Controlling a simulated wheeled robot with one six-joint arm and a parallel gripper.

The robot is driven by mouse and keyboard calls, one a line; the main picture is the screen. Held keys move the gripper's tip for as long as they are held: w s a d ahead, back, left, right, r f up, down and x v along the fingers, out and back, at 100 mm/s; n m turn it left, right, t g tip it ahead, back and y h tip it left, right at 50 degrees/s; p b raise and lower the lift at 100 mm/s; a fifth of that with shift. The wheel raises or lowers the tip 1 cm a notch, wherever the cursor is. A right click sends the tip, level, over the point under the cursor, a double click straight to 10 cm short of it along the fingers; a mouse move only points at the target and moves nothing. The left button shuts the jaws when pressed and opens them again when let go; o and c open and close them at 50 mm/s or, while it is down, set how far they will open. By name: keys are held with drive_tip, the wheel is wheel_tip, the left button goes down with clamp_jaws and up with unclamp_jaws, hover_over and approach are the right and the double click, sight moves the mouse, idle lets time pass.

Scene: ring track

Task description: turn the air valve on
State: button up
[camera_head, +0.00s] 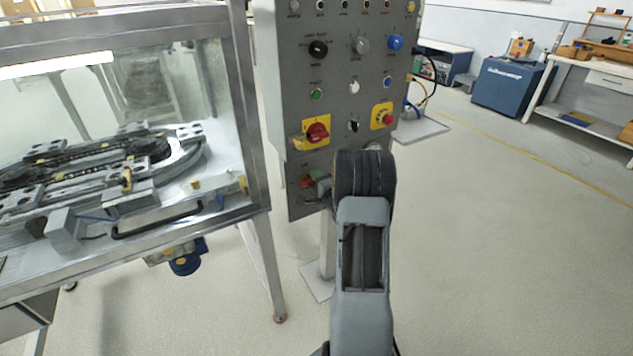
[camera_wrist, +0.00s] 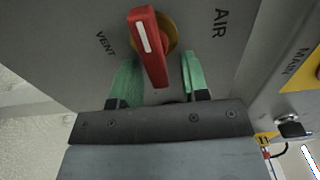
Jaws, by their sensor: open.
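The air valve's red handle (camera_wrist: 152,50) has a white stripe and sits on a yellow-brown round base (camera_wrist: 170,32) in the wrist view. VENT is printed to its left and AIR to its right. The handle lies roughly upright in the picture, tilted slightly, with its lower end toward my gripper. My gripper (camera_wrist: 160,68) is open, with one green finger on each side of the handle's lower part and gaps visible on both sides. In the head view the red valve handle (camera_head: 306,182) is on the lower panel plate, partly hidden, with my gripper (camera_head: 321,184) beside it.
The grey control panel (camera_head: 335,90) carries several knobs and buttons. A red rotary switch (camera_head: 317,131) on a yellow plate sits just above the valve, and a red emergency button (camera_head: 387,118) is to the right. The glazed track enclosure (camera_head: 246,110) stands left. Floor to the right is clear.

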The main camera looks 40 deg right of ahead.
drive_tip(key=s+a, duration=0.2)
drive_tip(key=s, duration=1.1)
drive_tip(key=shift+s, duration=0.35)
drive_tip(key=s+d+f+n+g+h+p, duration=0.1)
drive_tip(key=s+d+f+n+g+h, duration=0.15)
drive_tip(key=s+f+n+g, duration=0.45)
drive_tip(key=s+a+r+n+g+y+p, duration=0.2)
drive_tip(key=a+r+n+p, duration=0.4)
drive_tip(key=a+r, duration=0.8)
drive_tip(key=s+a+r+n+g+y+p, duration=0.2)
drive_tip(key=a+r+n+g+p, duration=0.3)
drive_tip(key=a+r, duration=1)
drive_tip(key=shift+s+a+r+n+y+p, duration=0.35)
drive_tip(key=shift+a+n+y+p, duration=0.25)
drive_tip(key=shift+n+p, duration=0.4)
